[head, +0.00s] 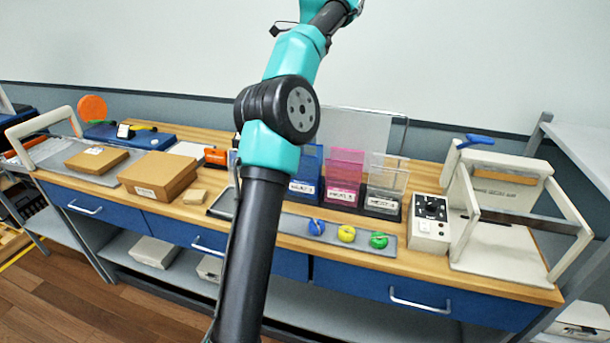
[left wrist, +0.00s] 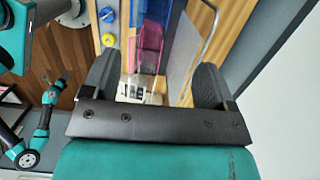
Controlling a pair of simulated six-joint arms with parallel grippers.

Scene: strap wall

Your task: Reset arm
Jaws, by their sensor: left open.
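My left gripper (left wrist: 157,66) shows in the left wrist view with its two dark fingers wide apart and nothing between them. Past the fingers, the bench top and the bins appear at a distance. In the head view, a teal and black arm of mine rises through the middle and leaves at the top edge; no gripper shows there.
The wooden bench holds a blue bin (head: 307,168), a pink bin (head: 345,175) and a clear bin (head: 386,182). A control box (head: 429,224) and white frame (head: 500,238) stand right; cardboard boxes (head: 157,175) sit left.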

